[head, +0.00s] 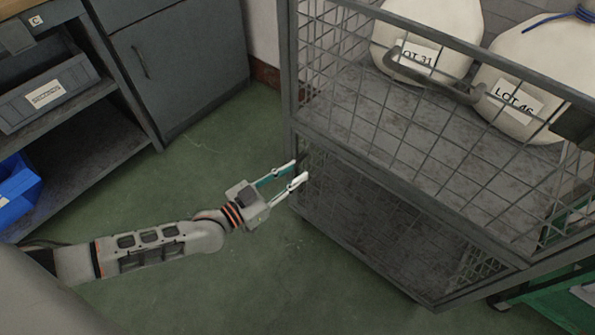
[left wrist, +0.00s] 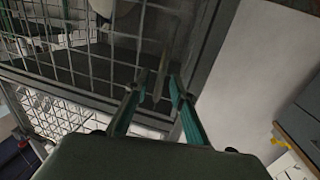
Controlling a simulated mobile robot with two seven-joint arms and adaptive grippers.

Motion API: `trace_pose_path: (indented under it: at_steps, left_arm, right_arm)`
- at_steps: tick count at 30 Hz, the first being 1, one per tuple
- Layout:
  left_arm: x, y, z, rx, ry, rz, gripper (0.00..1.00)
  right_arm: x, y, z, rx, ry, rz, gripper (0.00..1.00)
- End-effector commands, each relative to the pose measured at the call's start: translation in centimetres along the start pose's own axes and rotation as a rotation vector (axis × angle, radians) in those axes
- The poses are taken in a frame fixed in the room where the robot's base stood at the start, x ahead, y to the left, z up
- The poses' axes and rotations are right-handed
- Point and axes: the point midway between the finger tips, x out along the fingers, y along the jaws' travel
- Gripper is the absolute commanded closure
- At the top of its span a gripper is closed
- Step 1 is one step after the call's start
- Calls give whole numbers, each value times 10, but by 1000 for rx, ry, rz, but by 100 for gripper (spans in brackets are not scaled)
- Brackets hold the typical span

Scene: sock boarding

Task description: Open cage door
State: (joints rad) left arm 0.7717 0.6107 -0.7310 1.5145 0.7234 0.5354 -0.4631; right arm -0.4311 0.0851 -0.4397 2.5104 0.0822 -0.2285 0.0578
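The wire-mesh cage (head: 400,150) has a grey frame and stands at the right in the head view. A curved grey handle (head: 435,88) is on its near upper side. My left gripper (head: 298,172) is at the cage's left corner post, below the upper rail. Its two fingers are apart with nothing visibly held. In the left wrist view the open fingers (left wrist: 156,93) point at the cage mesh and frame (left wrist: 208,50). A thin upright dark bar (left wrist: 161,72) shows between or beyond the fingertips; I cannot tell whether it touches them. My right gripper is not in view.
White sacks labelled LOT 31 (head: 425,30) and LOT 46 (head: 530,85) sit in the cage. A grey cabinet (head: 180,70) and shelves with a grey bin (head: 45,92) and blue bin (head: 15,192) stand left. Green floor (head: 225,140) lies clear between. A green object (head: 550,300) is at lower right.

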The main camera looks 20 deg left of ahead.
Motion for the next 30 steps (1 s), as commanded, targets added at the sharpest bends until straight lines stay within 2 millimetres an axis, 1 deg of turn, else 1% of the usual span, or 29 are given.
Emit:
trace_pose_path:
  at_steps: [1,5,13,14,15,16,23,30]
  left_arm:
    - [4,1,3,-1,-3,1,76]
    - [11,0,1,-1,-2,0,76]
    - [13,0,0,0,-1,1,76]
    - [13,0,0,0,-1,1,84]
    - [13,0,0,0,-1,1,94]
    - [13,0,0,0,-1,1,100]
    - [13,0,0,0,-1,0,100]
    - [12,0,-3,0,4,-24,100]
  right_arm:
    - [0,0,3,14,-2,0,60]
    - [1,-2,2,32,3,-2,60]
    - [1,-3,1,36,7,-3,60]
    - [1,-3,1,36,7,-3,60]
    - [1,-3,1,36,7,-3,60]
    - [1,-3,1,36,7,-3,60]
    - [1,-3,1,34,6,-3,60]
    - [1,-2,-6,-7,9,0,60]
